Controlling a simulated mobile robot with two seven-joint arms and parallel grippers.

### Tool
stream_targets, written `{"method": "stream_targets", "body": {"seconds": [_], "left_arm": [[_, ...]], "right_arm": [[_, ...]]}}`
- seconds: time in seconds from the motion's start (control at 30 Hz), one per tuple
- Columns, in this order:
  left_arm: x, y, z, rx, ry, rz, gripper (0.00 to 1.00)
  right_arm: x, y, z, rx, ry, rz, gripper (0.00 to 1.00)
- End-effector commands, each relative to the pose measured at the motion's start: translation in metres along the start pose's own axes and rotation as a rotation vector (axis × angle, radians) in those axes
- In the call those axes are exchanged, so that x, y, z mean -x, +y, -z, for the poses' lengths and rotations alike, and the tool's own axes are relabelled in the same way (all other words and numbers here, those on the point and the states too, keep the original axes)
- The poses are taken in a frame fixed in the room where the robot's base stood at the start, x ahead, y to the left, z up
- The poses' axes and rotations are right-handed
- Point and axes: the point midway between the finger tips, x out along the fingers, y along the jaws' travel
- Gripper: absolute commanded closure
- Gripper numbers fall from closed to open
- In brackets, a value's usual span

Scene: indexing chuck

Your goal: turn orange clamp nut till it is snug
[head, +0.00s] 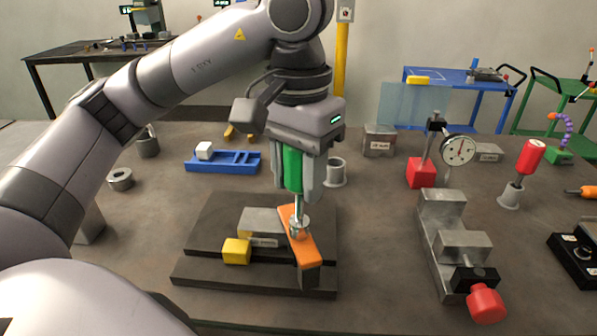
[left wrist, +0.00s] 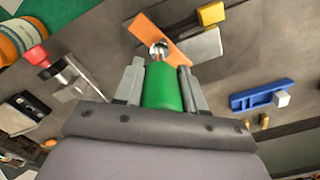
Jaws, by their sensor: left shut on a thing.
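The orange clamp (head: 304,252) is a bar lying over the dark fixture plate (head: 205,273), beside a grey block (head: 262,220). A round metal washer or nut (head: 299,224) sits on its top. My left gripper (head: 296,183) is upright above it, shut on the green handle (head: 293,168) of a driver. The driver's metal shaft (head: 298,206) points down and its tip meets the nut area. The exact seating is hidden. In the left wrist view the green handle (left wrist: 162,88) lies between the fingers, in front of the orange clamp (left wrist: 180,54). My right gripper is not in view.
A yellow block (head: 236,250) sits left of the clamp on the plate. A grey vise (head: 450,240) with a red knob (head: 486,303) and a dial gauge (head: 458,150) stand to the right. A blue tray (head: 222,165) and a grey cup (head: 334,172) stand behind.

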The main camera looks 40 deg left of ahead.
Motion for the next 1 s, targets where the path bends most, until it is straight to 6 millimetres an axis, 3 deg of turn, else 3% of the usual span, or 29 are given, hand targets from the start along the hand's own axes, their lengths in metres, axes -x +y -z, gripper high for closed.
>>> {"method": "stream_targets", "body": {"seconds": [0.4,0.77,1.0], "left_arm": [[0.0005,-0.0006,0.0000,-0.286,-0.001,0.000,1.00],[0.0004,-0.0007,0.0001,-0.316,0.000,0.000,1.00],[0.0009,-0.0011,0.0004,-0.529,0.000,0.000,1.00]], "right_arm": [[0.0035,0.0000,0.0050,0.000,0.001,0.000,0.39],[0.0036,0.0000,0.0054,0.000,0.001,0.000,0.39],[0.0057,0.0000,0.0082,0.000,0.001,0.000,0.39]]}}
